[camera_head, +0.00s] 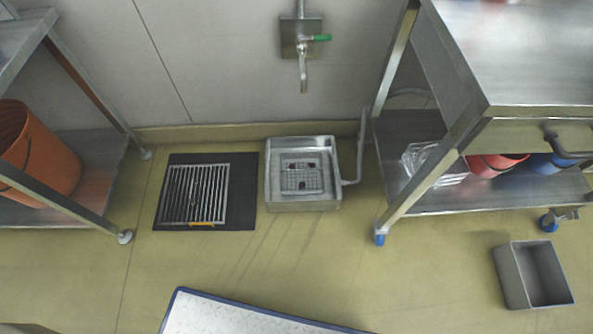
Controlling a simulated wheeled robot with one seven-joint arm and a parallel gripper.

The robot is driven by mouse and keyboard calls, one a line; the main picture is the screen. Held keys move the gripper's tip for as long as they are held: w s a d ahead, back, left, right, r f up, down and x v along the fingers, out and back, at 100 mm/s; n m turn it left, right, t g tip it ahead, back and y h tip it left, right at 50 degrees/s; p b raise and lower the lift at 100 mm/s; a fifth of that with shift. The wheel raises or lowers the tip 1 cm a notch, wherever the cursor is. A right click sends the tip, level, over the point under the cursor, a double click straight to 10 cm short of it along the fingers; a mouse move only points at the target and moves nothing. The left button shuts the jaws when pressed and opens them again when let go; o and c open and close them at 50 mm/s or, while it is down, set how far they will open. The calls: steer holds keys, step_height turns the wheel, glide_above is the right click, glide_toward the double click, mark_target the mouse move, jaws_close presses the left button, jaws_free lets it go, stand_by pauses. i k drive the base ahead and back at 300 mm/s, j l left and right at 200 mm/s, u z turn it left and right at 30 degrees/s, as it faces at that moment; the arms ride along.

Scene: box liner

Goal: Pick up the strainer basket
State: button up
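The strainer basket (302,180) is a small grey perforated square piece. It sits inside a square metal floor basin (274,187) against the back wall, below a tap. Small dark reddish bits show in or on the basket. Its depth and any handle are too small to tell. My gripper is not in view.
A metal grate (195,193) lies on a black mat (242,192) left of the basin. A pipe (361,150) rises at the basin's right. Steel shelving flanks both sides. A grey bin (512,275) stands at right. A blue-edged white panel (240,318) shows at the bottom.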

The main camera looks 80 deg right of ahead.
mark_target(314, 178)
steer(key=l+z, duration=0.1)
steer(key=z, duration=0.3)
steer(key=i+l+z, duration=0.1)
steer(key=z, duration=0.35)
steer(key=i+z, duration=0.1)
steer(key=z, duration=0.3)
steer(key=i+l+z, duration=0.1)
steer(key=z, duration=0.3)
steer(key=i, duration=0.15)
